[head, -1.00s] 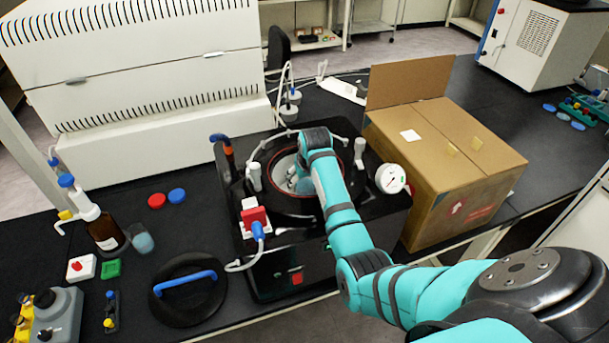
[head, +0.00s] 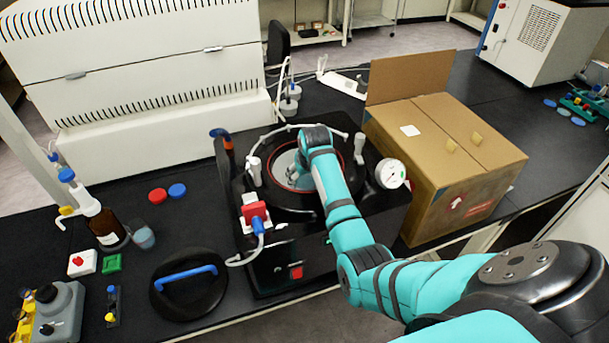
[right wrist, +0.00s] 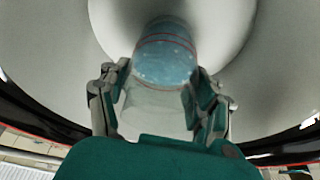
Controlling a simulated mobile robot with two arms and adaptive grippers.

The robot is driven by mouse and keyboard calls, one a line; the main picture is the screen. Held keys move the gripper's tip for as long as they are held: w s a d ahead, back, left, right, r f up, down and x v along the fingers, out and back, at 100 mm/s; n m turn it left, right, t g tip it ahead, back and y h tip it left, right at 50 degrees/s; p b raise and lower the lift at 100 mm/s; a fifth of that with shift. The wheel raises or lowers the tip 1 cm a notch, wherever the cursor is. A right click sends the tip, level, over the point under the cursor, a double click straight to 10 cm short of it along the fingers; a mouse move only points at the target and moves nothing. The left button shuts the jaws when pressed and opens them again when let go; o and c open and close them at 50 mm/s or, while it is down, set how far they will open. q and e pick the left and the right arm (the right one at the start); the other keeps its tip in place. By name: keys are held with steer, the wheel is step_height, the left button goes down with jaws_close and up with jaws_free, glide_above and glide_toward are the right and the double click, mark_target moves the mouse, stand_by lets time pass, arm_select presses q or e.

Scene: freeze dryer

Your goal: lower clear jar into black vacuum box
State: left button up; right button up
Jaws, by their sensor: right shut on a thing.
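The black vacuum box (head: 275,265) stands on the bench with its round, red-rimmed opening facing up and its pale inside showing. My right arm reaches over it, and my right gripper (right wrist: 160,82) is at the opening, largely hidden by my own wrist in the head view. In the right wrist view it is shut on the clear jar (right wrist: 163,58), which has pale blue contents and thin red lines. The jar is inside the pale round chamber (right wrist: 240,75); whether it touches the floor I cannot tell. My left gripper is not in view.
The round black lid (head: 188,298) with a blue handle lies left of the box. A cardboard box (head: 450,170) stands close on the right. A pressure gauge (head: 391,173), a red valve (head: 254,212) and a hose surround the opening. Bottles stand at left.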

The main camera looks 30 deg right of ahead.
stand_by(0.3)
steer(key=o, duration=1.7)
steer(key=shift+c, duration=0.2)
steer(key=shift+r, duration=0.1)
step_height(320, 180, up, 16)
stand_by(0.3)
steer(key=shift+f, duration=0.2)
stand_by(0.3)
